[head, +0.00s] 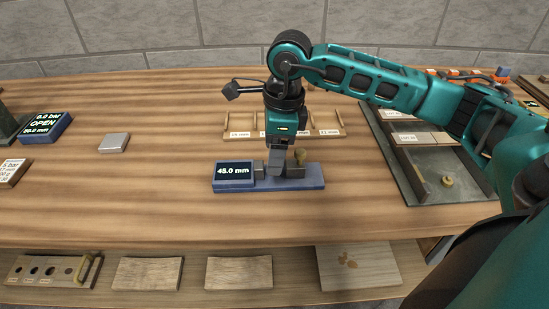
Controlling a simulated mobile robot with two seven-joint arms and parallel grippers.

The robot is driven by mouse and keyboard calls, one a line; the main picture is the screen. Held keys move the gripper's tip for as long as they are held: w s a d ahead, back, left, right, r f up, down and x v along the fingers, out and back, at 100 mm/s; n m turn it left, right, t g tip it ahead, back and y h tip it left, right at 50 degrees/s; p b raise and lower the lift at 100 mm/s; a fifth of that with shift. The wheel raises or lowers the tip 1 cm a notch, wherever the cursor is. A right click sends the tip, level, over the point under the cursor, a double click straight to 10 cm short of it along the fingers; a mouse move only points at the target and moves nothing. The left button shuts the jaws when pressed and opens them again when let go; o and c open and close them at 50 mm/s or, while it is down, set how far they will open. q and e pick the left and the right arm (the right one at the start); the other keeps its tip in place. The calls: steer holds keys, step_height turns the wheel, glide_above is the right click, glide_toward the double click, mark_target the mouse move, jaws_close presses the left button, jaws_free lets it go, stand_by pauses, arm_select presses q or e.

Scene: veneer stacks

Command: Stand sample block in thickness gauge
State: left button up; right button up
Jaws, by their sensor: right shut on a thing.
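The thickness gauge (315,184) is a long blue base near the table's front. Its display (234,171) at the left end reads 45.0 mm. Two dark jaws stand on the base, with a brass knob (300,155) by the right one. My right gripper (278,161) points straight down between these jaws, low over the base. It is shut on a grey piece that looks like the sample block (276,168). The fingers and the piece blend together, so I cannot tell whether it touches the base. My left gripper is out of view.
A loose light grey block (114,142) lies on the table to the left. Behind the gauge is a wooden rack (235,133) with labelled slots. A grey tray (412,190) stands at right. A blue display (46,127) reads OPEN.

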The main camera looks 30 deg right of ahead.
step_height(320, 180, down, 3)
steer(key=shift+r, duration=0.15)
steer(key=o, duration=1.1)
